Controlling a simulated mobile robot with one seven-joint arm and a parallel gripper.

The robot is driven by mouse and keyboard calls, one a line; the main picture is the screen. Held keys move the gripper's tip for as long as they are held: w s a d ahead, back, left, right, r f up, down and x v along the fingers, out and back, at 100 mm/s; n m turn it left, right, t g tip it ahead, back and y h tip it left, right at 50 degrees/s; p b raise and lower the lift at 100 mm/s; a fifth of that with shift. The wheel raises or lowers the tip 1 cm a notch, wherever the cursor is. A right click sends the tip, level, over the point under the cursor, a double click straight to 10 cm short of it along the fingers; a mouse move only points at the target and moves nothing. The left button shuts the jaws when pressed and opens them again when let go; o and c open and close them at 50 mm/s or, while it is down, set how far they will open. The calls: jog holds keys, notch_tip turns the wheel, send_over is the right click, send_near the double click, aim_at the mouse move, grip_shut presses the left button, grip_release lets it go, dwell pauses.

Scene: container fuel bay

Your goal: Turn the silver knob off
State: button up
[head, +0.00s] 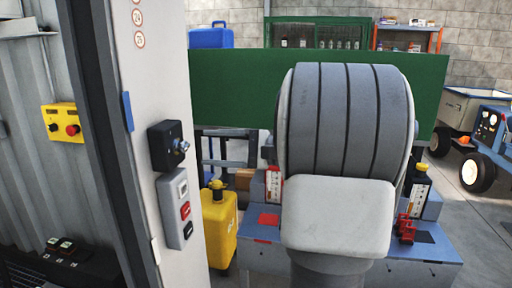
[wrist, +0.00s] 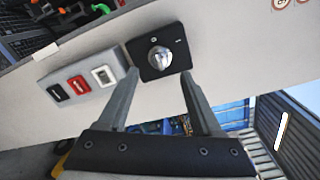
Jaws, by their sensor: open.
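The silver knob (head: 181,147) sits on a black square plate (head: 160,150) fixed to a pale post. In the wrist view the knob (wrist: 160,58) is on its black plate (wrist: 146,38), with small markings on the plate above and to the right of it. My gripper (wrist: 157,76) is open, its two fingers spread just below the knob in the picture. The knob appears beyond the fingertips and nothing is between them. Whether the fingertips touch the plate cannot be told. In the head view the gripper is hidden, with my large grey arm links in front.
A grey switch box (head: 174,208) with a red button is below the knob plate; it also shows in the wrist view (wrist: 82,83). A yellow control box (head: 63,122) hangs on the left wall. A yellow can (head: 219,232) stands right of the post (head: 163,80).

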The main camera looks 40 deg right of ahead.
jog(key=p+v, duration=0.1)
jog(key=v, duration=1)
jog(key=shift+s, duration=0.1)
